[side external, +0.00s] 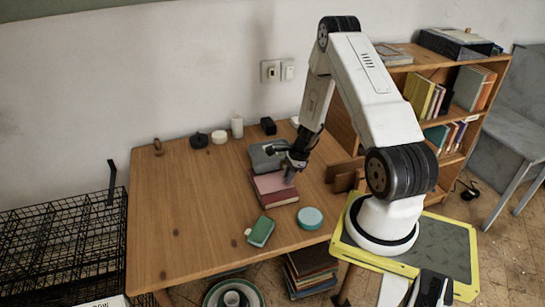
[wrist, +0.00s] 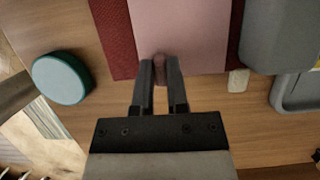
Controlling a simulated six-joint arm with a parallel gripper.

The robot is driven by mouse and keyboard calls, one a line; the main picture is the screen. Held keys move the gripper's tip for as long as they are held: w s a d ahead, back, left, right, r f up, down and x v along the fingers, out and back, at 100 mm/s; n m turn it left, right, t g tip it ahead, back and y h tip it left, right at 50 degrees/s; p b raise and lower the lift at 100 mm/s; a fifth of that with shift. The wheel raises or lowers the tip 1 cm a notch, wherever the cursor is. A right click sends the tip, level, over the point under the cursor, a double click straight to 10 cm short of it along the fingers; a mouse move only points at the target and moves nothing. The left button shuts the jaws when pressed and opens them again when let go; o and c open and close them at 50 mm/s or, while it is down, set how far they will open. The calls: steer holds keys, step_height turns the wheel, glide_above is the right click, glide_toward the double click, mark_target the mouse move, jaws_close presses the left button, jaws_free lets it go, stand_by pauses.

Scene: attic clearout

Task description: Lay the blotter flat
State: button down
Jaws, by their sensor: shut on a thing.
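What I take to be the blotter (side external: 270,183) is a pink panel with a dark red border on the wooden desk. In the wrist view its pink face (wrist: 185,30) fills the top middle, with dark red (wrist: 117,50) beside it. My gripper (side external: 291,178) is over its right side in the side view. In the wrist view my gripper (wrist: 161,78) has its fingers closed on a small brownish-pink piece at the pink panel's near edge. The piece looks like part of the blotter, but the fingers hide the join. I cannot tell how flat the blotter lies.
A turquoise round tin (side external: 310,217) and a green box (side external: 261,232) lie on the desk (side external: 180,225) in front. A grey object (side external: 263,155) sits close behind the blotter. Small items, including a white bottle (side external: 237,126), line the wall. The desk's left half is mostly clear.

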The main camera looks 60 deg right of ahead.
steer(key=shift+f, duration=0.25)
steer(key=c, duration=0.6)
jaws_free()
steer(key=shift+o, duration=0.2)
steer(key=shift+r, duration=0.15)
steer(key=v, duration=0.7)
steer(key=shift+r, duration=0.25)
steer(key=a+r+n+h, duration=0.1)
steer(key=a+r+n, duration=0.4)
steer(key=a+n, duration=0.4)
steer(key=a+r+n+h, duration=0.1)
steer(key=a+r+n, duration=0.4)
steer(key=a+n, duration=0.4)
steer(key=a+r+n, duration=0.5)
steer(key=a+n, duration=0.4)
steer(key=a, duration=0.2)
steer(key=shift+s+a+r+h, duration=0.2)
steer(key=shift+h, duration=0.2)
